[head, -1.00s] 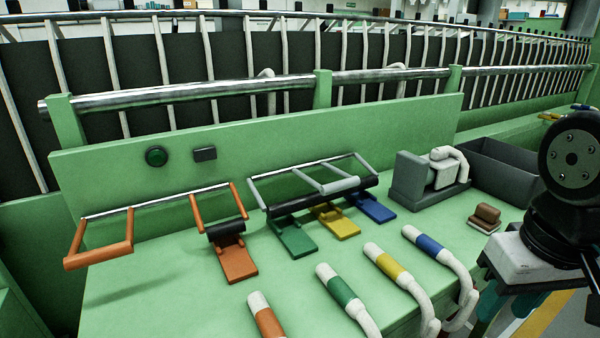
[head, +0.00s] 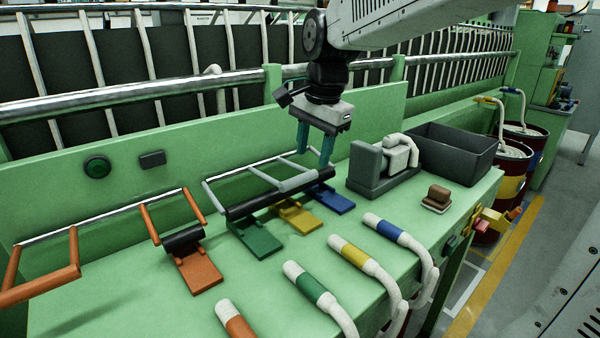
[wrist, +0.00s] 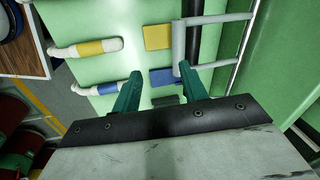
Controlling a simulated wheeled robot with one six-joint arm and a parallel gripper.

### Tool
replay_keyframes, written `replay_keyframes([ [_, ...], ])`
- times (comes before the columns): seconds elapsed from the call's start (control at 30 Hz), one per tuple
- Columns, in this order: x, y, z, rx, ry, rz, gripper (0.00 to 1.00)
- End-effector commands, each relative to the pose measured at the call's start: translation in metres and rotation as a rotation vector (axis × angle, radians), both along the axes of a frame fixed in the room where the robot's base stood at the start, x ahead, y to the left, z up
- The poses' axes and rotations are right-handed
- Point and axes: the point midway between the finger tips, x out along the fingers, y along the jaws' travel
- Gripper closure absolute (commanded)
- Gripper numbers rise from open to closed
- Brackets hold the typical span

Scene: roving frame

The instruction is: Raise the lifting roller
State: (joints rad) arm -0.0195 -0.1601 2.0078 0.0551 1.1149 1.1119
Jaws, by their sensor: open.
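A grey roller (head: 299,180) on two thin grey swing arms lies low, beside a long black roller (head: 250,205). I take it as the lifting roller. It also shows in the wrist view (wrist: 178,45). Green (head: 258,240), yellow (head: 298,217) and blue (head: 330,200) plates lie in front of the black roller. My gripper (head: 314,158) is open and empty, pointing down above the right end of the grey roller. In the wrist view one fingertip of my gripper (wrist: 160,70) appears close to that end; contact cannot be told.
An orange frame (head: 72,262) and orange plate (head: 195,272) sit left. A grey machine block (head: 380,167), dark bin (head: 452,153) and brown block (head: 437,198) stand right. Banded white tubes (head: 350,252) lie along the front. A green back panel (head: 215,150) rises behind.

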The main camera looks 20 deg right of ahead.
Motion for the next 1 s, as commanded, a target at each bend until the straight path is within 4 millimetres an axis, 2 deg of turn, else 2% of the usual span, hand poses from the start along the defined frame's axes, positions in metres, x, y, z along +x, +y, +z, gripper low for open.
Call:
replay_keyframes([
  [0.03, 0.013, 0.001, -0.001, 0.011, 0.001, -0.044, 0.57],
  [0.1, 0.024, 0.003, -0.001, 0.022, 0.001, -0.095, 0.57],
  [0.2, 0.033, 0.004, -0.003, 0.031, 0.0, -0.133, 0.57],
  [0.33, 0.037, 0.006, -0.015, 0.034, 0.003, -0.145, 0.57],
  [0.7, 0.047, 0.009, -0.069, 0.034, 0.002, -0.142, 0.57],
  [1.0, 0.048, 0.01, -0.078, 0.034, 0.0, -0.141, 0.57],
])
